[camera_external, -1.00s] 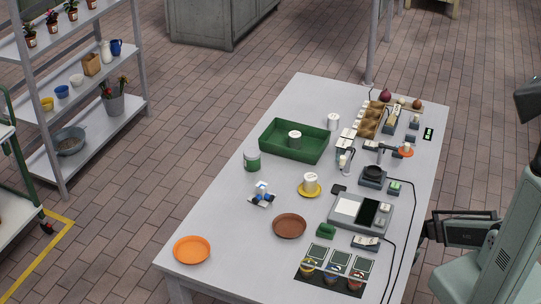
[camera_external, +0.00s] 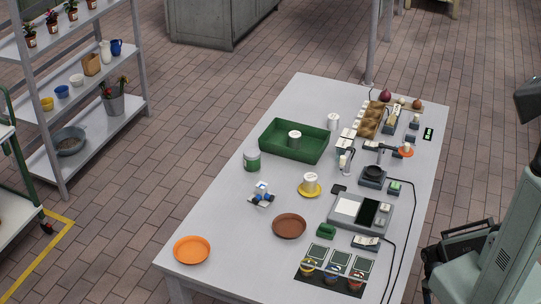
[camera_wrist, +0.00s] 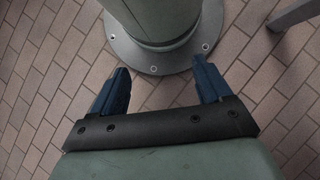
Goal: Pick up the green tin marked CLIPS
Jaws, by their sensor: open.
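A green tin with a pale top and a light label band (camera_external: 252,160) stands upright on the grey table (camera_external: 225,205), left of the green tray (camera_external: 277,151). Its lettering is too small to read. My gripper (camera_wrist: 162,80) is open and empty in the wrist view, its two blue fingers apart above the tiled floor. In the external view my arm is at the right edge, beyond the table's right side and far from the tin. The tin does not show in the wrist view.
A pale tin (camera_external: 294,139) is in the tray, another (camera_external: 311,182) is on a yellow saucer (camera_external: 309,191), and a third (camera_external: 333,121) stands behind. Orange (camera_external: 192,250) and brown (camera_external: 289,226) plates lie in front. A scale (camera_external: 360,213) and cables crowd the right side.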

